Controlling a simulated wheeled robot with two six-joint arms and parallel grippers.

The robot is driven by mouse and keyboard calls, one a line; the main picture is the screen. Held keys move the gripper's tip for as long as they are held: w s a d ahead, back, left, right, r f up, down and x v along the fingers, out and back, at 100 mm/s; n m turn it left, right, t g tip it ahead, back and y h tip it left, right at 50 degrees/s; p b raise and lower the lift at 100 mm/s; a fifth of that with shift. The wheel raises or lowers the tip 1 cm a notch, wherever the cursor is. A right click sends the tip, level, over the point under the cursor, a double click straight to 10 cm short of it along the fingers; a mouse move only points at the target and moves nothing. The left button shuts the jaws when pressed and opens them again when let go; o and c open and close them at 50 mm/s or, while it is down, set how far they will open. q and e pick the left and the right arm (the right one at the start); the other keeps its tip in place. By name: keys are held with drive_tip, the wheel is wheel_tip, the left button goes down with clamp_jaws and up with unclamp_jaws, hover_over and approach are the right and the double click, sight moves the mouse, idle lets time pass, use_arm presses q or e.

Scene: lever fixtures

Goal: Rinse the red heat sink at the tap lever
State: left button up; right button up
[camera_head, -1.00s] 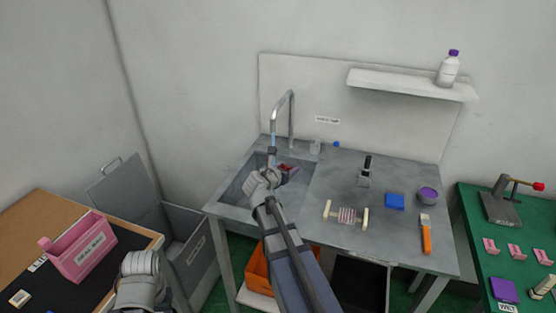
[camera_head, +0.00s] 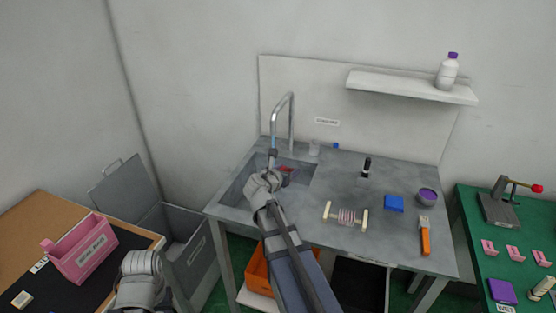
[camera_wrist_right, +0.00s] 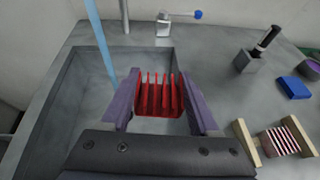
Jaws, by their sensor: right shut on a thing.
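The red heat sink (camera_wrist_right: 158,96), with several upright fins, is held between the two fingers of my right gripper (camera_wrist_right: 160,100), shut on it, over the sink basin (camera_wrist_right: 75,95). In the head view the heat sink (camera_head: 286,170) shows partly past my right gripper (camera_head: 276,175). A blue water stream (camera_wrist_right: 102,42) falls from the tap (camera_head: 290,112) to the left of the heat sink in the wrist view, apart from its fins. The tap lever (camera_wrist_right: 180,16), with a blue knob, stands behind the basin. My left gripper (camera_head: 139,268) is at the lower left; its fingers are hidden.
A green table (camera_head: 530,232) stands right; a pink bin (camera_head: 84,250) stands left.

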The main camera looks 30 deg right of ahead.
drive_tip(key=s+r+p, duration=0.1)
drive_tip(key=s+a+r+p, duration=0.1)
drive_tip(key=s+r, duration=0.1)
drive_tip(key=shift+s+a+r+p, duration=0.1)
drive_tip(key=shift+s+a+p, duration=0.05)
drive_tip(key=shift+s+p, duration=0.2)
use_arm(q)
wheel_tip(320, 180, up, 3)
drive_tip(key=shift+r, duration=0.1)
drive_tip(key=shift+c, duration=0.4)
